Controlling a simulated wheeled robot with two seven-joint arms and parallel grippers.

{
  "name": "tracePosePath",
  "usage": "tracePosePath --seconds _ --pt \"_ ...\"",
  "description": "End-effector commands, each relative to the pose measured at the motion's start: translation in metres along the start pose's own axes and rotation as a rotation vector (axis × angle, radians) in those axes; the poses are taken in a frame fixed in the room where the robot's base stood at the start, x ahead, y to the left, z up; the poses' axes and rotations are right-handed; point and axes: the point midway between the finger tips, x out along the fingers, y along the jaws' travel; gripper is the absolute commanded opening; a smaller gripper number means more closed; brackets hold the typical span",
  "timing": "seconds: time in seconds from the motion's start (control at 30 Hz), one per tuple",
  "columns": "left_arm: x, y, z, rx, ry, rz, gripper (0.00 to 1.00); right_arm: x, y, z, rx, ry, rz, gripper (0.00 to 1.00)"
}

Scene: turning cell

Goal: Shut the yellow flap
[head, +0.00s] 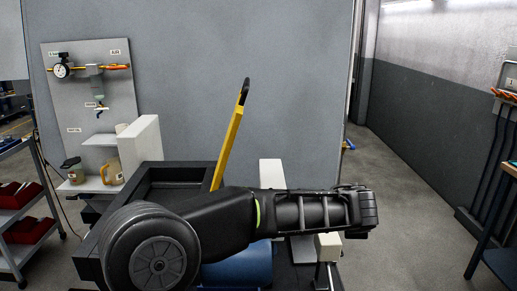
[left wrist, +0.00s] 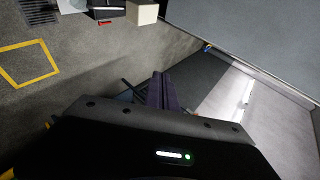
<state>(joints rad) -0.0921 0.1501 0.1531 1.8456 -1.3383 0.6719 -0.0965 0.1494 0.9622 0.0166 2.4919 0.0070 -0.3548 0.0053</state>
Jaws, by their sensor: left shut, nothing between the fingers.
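The yellow flap (head: 228,148) stands steeply raised, leaning slightly right, with a black grip (head: 244,90) at its top. It rises from a black open-topped box (head: 180,170); its lower end is partly hidden by my arm. My left arm crosses in front of the box and the flap's foot, its far end to the right of the flap. My left gripper shows in the left wrist view (left wrist: 160,90), its dark fingers together and empty, with floor and walls beyond. The flap cannot be made out in that view. My right gripper is not in view.
A grey panel (head: 290,90) stands behind the box. A board (head: 85,85) with a gauge and a shelf of mugs is at left, beside a white block (head: 140,145). A shelf cart (head: 25,210) is far left. Open floor (head: 400,190) lies at right.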

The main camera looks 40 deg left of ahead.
Motion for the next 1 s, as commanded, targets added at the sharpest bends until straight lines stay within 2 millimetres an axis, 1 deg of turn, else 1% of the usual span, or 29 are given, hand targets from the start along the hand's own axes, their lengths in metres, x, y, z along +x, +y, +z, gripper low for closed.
tracePosePath --seconds 0.03,0.07,0.1,0.17,0.2,0.3,0.4,0.5,0.8,1.0 --pt "-0.025 -0.055 0.019 0.043 -0.075 -0.131 0.00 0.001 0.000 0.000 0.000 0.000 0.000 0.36" --pt "-0.040 -0.084 0.031 0.065 -0.127 -0.202 0.00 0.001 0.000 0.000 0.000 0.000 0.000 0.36" --pt "-0.061 -0.118 0.049 0.088 -0.199 -0.289 0.00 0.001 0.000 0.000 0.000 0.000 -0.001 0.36" --pt "-0.094 -0.160 0.073 0.110 -0.303 -0.402 0.00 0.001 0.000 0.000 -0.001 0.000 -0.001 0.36" --pt "-0.114 -0.182 0.087 0.117 -0.368 -0.465 0.00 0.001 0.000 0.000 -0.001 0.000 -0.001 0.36" --pt "-0.156 -0.218 0.115 0.124 -0.506 -0.579 0.00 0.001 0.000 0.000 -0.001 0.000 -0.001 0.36" --pt "-0.180 -0.234 0.130 0.125 -0.587 -0.637 0.00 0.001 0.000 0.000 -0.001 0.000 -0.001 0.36" --pt "-0.187 -0.238 0.135 0.124 -0.613 -0.654 0.00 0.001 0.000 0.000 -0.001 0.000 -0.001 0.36" --pt "-0.185 -0.238 0.135 0.125 -0.613 -0.651 0.00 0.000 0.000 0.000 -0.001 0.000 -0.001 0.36" --pt "-0.178 -0.247 0.141 0.126 -0.614 -0.650 0.00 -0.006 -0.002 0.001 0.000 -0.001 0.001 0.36"
